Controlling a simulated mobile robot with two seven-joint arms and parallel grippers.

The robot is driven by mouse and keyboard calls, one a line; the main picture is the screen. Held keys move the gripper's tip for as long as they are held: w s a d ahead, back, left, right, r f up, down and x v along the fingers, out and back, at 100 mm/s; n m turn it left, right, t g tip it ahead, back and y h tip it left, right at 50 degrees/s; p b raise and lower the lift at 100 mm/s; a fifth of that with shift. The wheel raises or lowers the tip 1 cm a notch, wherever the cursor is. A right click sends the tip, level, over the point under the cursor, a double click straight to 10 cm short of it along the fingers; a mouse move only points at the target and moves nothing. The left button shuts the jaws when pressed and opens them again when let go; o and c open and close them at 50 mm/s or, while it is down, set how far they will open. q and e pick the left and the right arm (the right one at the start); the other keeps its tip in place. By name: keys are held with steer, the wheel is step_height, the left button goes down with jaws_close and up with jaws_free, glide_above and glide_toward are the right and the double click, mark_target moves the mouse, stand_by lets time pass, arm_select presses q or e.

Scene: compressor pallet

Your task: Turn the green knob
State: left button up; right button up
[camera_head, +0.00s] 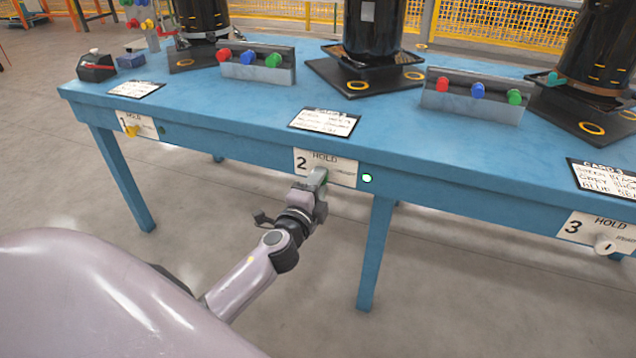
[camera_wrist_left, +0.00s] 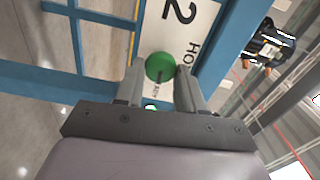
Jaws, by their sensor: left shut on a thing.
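The green knob (camera_wrist_left: 159,67) sits on the white label plate marked 2 HOLD (camera_head: 340,171) on the front edge of the blue table. My left gripper (camera_wrist_left: 160,84) is shut on the knob, with one finger on each side of it in the left wrist view. In the head view my left gripper (camera_head: 318,180) reaches the plate from below and mostly hides the knob. A small green light (camera_head: 367,178) glows just right of the plate. My right gripper is not in view.
The blue table (camera_head: 235,115) carries black compressors (camera_head: 374,30) on dark bases and grey racks of coloured knobs (camera_head: 478,98). Plate 1 has a yellow knob (camera_head: 132,131); plate 3 has a pale knob (camera_head: 605,243). A table leg (camera_head: 375,250) stands right of my left arm.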

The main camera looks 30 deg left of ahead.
arm_select(q)
steer(key=shift+m, duration=0.6)
steer(key=o, duration=1)
steer(key=shift+s, duration=0.1)
steer(key=v, duration=0.7)
